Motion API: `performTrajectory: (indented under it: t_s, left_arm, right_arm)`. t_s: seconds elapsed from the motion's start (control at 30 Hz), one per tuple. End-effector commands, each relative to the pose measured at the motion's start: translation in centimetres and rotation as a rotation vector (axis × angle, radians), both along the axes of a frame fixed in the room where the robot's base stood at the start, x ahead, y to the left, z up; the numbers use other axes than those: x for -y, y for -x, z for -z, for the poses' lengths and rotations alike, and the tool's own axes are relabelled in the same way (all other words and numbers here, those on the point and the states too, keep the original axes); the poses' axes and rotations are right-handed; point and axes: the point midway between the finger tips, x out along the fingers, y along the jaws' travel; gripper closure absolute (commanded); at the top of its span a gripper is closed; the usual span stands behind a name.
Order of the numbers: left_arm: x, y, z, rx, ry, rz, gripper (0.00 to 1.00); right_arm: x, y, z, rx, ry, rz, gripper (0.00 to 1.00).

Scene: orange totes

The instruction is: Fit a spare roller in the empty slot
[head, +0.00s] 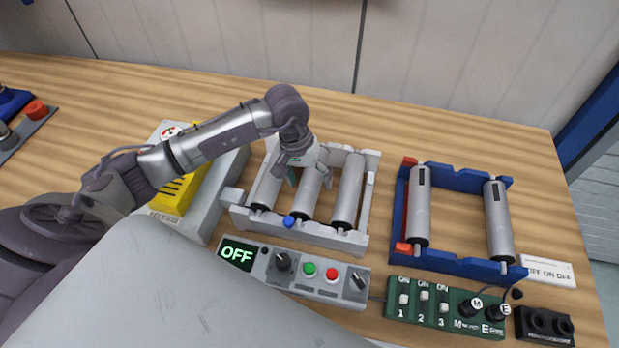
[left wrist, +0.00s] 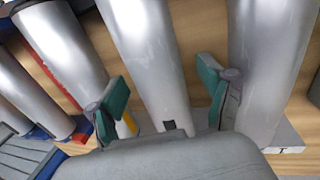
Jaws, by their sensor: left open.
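A pale grey rack (head: 240,218) holds three grey rollers side by side, with the middle roller (head: 308,195) under my left gripper (head: 300,170). The right rack roller (head: 348,190) and left rack roller (head: 266,185) flank it. A blue frame (head: 458,180) to the right holds a left roller (head: 419,205) and a right roller (head: 499,220), with an empty gap between them. In the left wrist view my left gripper (left wrist: 163,85) is open, its two green-padded fingers on either side of a roller (left wrist: 145,45). Contact cannot be told. My right gripper is not in view.
A grey control box (head: 300,272) reading OFF and a green switch box (head: 440,308) stand in front. A black socket block (head: 545,325) is at bottom right. A grey and yellow unit (head: 180,190) stands left of the rack. Bare wood (head: 470,135) lies behind the blue frame.

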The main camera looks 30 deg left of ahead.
Motion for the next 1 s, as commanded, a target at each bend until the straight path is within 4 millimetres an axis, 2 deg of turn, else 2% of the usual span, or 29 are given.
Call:
performTrajectory:
  t_s: [0.17, 0.4, 0.6, 0.73, 1.0]
  left_arm:
    - [-0.6, 0.0, -2.4, 0.007, -0.003, 0.001, 0.20]
    - [-1.6, 0.2, -7.5, 0.008, -0.002, -0.001, 0.20]
    - [-2.2, 0.4, -10.6, 0.005, -0.001, -0.001, 0.20]
    - [-2.3, 0.5, -11.5, 0.004, 0.000, -0.001, 0.20]
    - [-2.4, 0.5, -11.7, 0.003, 0.000, -0.001, 0.20]
  right_arm:
    - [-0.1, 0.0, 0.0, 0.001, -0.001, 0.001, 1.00]
    - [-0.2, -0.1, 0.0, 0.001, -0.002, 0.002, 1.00]
    - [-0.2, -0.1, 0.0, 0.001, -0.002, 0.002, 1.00]
    - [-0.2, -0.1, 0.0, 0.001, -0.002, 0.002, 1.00]
    - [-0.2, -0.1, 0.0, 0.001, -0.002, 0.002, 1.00]
